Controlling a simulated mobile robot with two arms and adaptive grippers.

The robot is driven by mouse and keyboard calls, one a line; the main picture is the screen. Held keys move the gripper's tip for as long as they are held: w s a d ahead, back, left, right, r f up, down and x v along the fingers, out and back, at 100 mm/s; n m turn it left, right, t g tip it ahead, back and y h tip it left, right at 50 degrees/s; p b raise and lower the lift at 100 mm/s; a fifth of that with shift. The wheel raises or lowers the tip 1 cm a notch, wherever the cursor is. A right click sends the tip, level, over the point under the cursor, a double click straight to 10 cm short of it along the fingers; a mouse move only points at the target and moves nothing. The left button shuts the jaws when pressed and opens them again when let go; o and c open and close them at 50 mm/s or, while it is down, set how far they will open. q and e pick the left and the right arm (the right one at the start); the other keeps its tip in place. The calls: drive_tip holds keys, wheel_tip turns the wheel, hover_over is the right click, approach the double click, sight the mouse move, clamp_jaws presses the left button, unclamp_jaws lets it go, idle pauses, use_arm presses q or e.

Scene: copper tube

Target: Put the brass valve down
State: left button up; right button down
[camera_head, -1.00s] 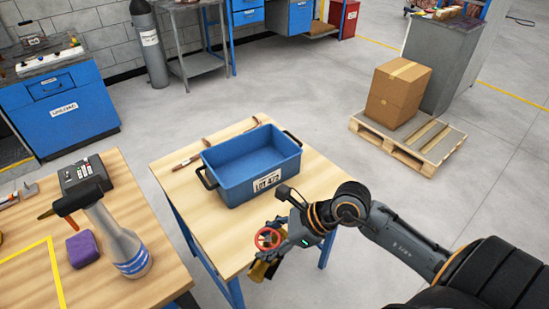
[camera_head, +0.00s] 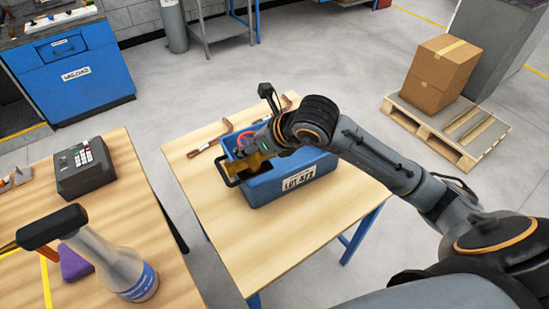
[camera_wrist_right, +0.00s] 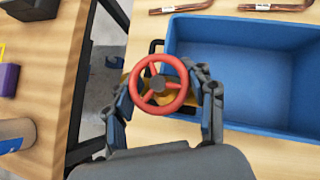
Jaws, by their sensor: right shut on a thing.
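The brass valve (camera_head: 243,166) has a yellow body and a red handwheel. My right gripper (camera_head: 257,156) is shut on it and holds it at the left end of the blue bin (camera_head: 305,178), by the bin's black handle. In the right wrist view the handwheel of the valve (camera_wrist_right: 159,84) faces the camera, between the two fingers of the right gripper (camera_wrist_right: 163,96). There the valve overlaps the corner of the blue bin (camera_wrist_right: 245,60); its height above the rim is hard to tell. The visible bin floor is empty. My left gripper is not in view.
Copper tubes (camera_head: 210,141) lie on the wooden table (camera_head: 225,235) behind the bin. The table is clear in front of it. A second table at left holds a spray bottle (camera_head: 120,265), a purple block (camera_head: 75,264) and a dark keypad device (camera_head: 83,168).

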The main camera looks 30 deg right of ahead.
drive_tip(key=w+d+f+p, duration=0.1)
drive_tip(key=w+d+f, duration=0.1)
drive_tip(key=d+f, duration=0.2)
drive_tip(key=w+d+f+p, duration=0.1)
drive_tip(key=w+d+f, duration=0.1)
drive_tip(key=d+f, duration=0.1)
drive_tip(key=w+d+f+p, duration=0.1)
drive_tip(key=w+d+f, duration=0.2)
drive_tip(key=d+f, duration=0.1)
drive_tip(key=shift+d+f, duration=0.35)
drive_tip(key=shift+f, duration=0.25)
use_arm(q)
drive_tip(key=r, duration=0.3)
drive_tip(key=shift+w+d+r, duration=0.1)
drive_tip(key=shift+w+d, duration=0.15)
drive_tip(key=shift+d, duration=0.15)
use_arm(e)
drive_tip(key=shift+f, duration=0.1)
drive_tip(key=shift+f, duration=0.1)
drive_tip(key=shift+f, duration=0.15)
drive_tip(key=shift+c, duration=2.3)
unclamp_jaws()
drive_tip(key=shift+s, duration=0.1)
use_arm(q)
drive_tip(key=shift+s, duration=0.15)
